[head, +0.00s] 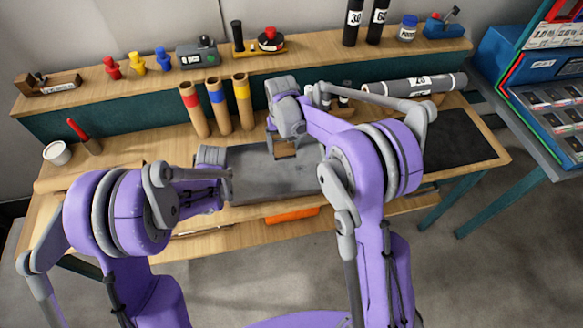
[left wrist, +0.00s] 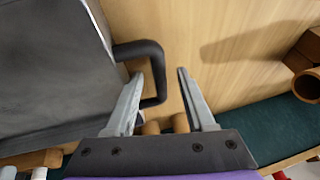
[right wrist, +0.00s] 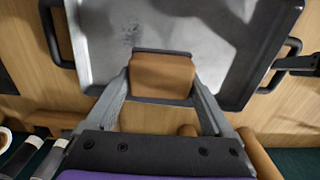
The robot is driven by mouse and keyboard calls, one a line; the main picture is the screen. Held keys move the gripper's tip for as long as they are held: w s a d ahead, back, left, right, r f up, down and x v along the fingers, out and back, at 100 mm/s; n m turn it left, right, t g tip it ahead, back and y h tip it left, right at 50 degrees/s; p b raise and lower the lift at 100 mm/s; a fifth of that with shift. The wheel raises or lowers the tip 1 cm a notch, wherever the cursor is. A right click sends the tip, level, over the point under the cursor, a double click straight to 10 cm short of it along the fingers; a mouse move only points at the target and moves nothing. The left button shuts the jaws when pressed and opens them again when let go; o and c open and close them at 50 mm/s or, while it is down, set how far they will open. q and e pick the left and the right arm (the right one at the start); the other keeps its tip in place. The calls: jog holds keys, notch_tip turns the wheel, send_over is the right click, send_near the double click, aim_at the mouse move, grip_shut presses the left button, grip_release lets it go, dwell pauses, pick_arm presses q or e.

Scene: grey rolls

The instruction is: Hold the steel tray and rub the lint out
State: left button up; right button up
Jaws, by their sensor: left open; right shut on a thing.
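The steel tray (head: 255,184) lies on the bench, with a black handle at each end. In the right wrist view, a faint dark smudge of lint (right wrist: 131,34) marks the tray floor (right wrist: 185,25). My right gripper (head: 284,145) is shut on a tan block (right wrist: 162,72) with a dark base, held at the tray near the smudge. Whether the block touches the floor is unclear. My left gripper (left wrist: 160,75) is open at one handle (left wrist: 155,88), whose outer bar shows between its fingers. In the head view my left arm partly hides that end.
Three brown tubes with coloured bands (head: 218,105) stand behind the tray. A shelf (head: 130,84) with small items runs along the back. A white cup (head: 57,153) stands at the left, a dark mat (head: 455,140) lies at the right, and an orange thing (head: 292,216) sits below the bench top.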

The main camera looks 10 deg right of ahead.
pick_arm(q)
jog(key=v, duration=1.2)
